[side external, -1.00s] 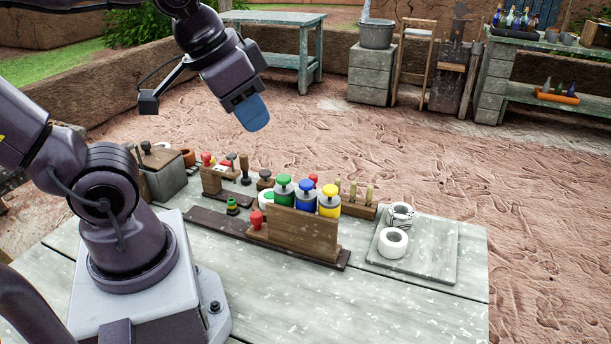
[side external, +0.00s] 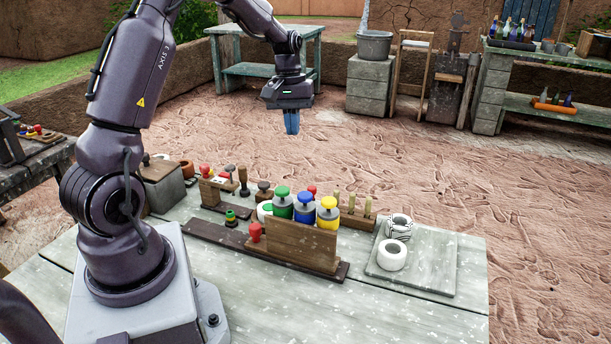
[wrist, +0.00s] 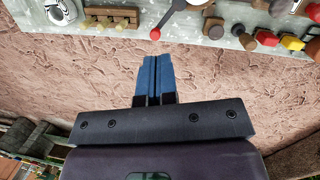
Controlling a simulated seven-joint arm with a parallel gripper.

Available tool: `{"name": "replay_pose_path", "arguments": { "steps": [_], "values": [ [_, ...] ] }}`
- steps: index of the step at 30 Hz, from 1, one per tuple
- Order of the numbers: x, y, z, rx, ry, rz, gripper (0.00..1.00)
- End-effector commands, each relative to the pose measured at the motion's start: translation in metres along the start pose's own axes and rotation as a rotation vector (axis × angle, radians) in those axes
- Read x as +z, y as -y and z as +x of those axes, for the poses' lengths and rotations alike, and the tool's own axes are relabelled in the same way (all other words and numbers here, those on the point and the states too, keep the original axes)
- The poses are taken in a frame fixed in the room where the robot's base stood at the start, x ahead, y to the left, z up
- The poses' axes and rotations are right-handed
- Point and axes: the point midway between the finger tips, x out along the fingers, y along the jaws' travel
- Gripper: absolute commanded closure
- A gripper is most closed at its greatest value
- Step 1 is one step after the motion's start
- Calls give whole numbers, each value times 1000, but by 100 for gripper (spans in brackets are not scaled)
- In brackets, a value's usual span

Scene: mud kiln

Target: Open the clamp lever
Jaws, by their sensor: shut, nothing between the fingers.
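My gripper (side external: 291,130) has blue fingers pressed together with nothing between them. It hangs pointing down in the air, beyond the far edge of the bench. In the wrist view the shut fingertips (wrist: 154,58) point toward a red ball knob (wrist: 155,34) on a dark arm, which looks like the clamp lever. They appear apart from it. In the side view a red knob (side external: 312,190) shows behind the bottles, probably the same one. The rest of the lever and the clamp body are hidden there by the bottles and wooden board.
Green-, blue- and yellow-capped bottles (side external: 304,209) stand behind an upright wooden board (side external: 300,244). A wooden block with pegs (side external: 357,216) is to their right, then a board (side external: 430,265) with white rolls. Stamps and small knobs crowd the left. Air around my gripper is clear.

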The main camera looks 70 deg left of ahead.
Motion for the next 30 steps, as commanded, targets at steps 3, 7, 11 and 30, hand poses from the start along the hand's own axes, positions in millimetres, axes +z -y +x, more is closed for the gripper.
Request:
{"name": "replay_pose_path", "arguments": {
  "steps": [3, 7, 11, 30],
  "values": [
    [-39, 18, 26, 14, 56, -154, 100],
    [-75, 38, 53, 34, 110, -323, 100],
    [-106, 53, 74, 61, 155, -483, 100],
    [-127, 38, 53, 108, 193, -727, 100]
  ]
}}
